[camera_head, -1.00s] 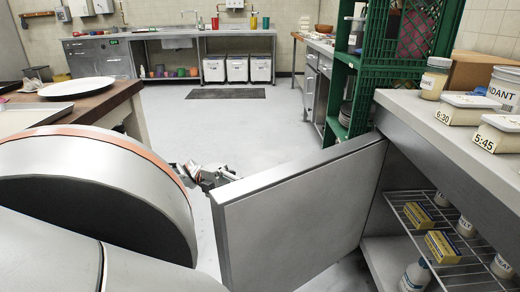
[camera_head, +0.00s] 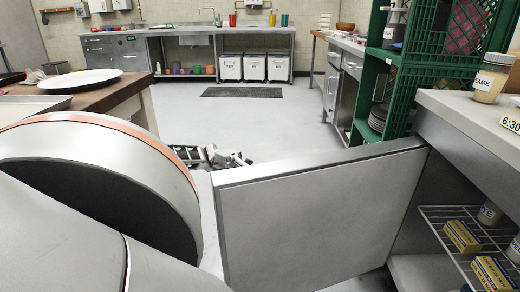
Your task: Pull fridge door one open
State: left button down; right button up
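The fridge door (camera_head: 318,218) is a flat steel panel that stands open, swung well away from the fridge under the steel counter at the right. The fridge inside shows a wire shelf (camera_head: 462,222) with yellow boxes (camera_head: 462,236) and white containers. A gripper (camera_head: 222,158), apparently my left one, is at the door's free upper left edge. The door and my large arm link hide part of it, and whether its fingers touch the door cannot be told. My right gripper is not in view.
Green crates (camera_head: 388,92) are stacked beyond the door at the right. A wooden-topped table (camera_head: 98,110) with a white plate (camera_head: 82,80) stands at the left. The floor (camera_head: 250,125) between them is clear back to a dark mat (camera_head: 242,92).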

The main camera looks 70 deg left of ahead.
pick_arm(q)
jog(key=shift+a+f, duration=0.2)
dwell(0.4)
jog(key=c, duration=2.2)
grip_release()
jog(key=shift+o, duration=0.3)
jog(key=shift+r, duration=0.1)
jog(key=shift+a, duration=0.1)
jog(key=shift+a, duration=0.1)
jog(key=v, duration=0.7)
jog(key=shift+s+a, duration=0.1)
